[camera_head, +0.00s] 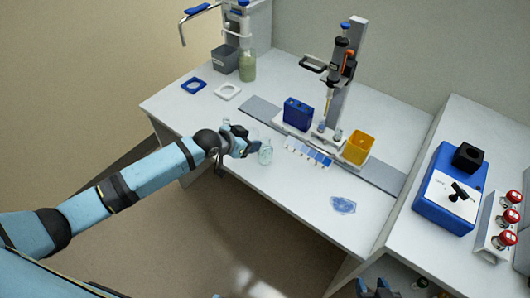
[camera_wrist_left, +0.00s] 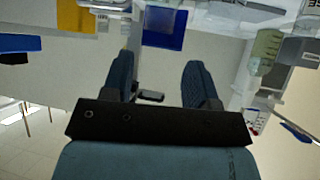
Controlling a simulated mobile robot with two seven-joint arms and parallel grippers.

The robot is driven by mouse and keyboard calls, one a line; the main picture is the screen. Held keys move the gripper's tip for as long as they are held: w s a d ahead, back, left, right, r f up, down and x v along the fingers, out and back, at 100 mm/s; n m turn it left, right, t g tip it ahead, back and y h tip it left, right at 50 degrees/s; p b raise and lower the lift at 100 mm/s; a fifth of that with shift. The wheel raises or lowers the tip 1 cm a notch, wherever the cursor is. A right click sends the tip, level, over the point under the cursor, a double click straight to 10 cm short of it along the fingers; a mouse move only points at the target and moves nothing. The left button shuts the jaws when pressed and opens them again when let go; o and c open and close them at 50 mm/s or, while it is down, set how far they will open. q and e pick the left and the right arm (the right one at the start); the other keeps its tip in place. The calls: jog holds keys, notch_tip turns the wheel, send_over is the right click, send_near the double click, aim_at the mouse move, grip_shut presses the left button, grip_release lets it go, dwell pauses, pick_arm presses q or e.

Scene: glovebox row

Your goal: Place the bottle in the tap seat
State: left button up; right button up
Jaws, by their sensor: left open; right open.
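A small clear bottle (camera_head: 265,154) stands upright near the front edge of the white bench. My left gripper (camera_head: 249,148) is open just to its left; I cannot tell whether they touch. In the left wrist view the two fingers (camera_wrist_left: 160,75) are apart, with nothing clearly held between them. At the back left is a tap (camera_head: 183,30) with a blue lever, beside a dispenser with a greenish bottle (camera_head: 248,66). I cannot tell which part is the tap seat. My right gripper (camera_head: 377,288) is open at the bottom edge, partly cut off.
A blue box (camera_head: 298,114), a yellow bin (camera_head: 358,148) and a stand (camera_head: 346,75) occupy the middle of the bench. Blue (camera_head: 194,86) and white (camera_head: 227,91) square frames lie at left. A crumpled blue item (camera_head: 343,205) lies at the front right.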

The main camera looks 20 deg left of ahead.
aim_at(268, 141)
pick_arm(q)
jog(key=x, duration=0.8)
jog(key=shift+s+d+f, duration=0.1)
jog(key=shift+f, duration=0.2)
jog(key=shift+s, duration=0.1)
grip_shut()
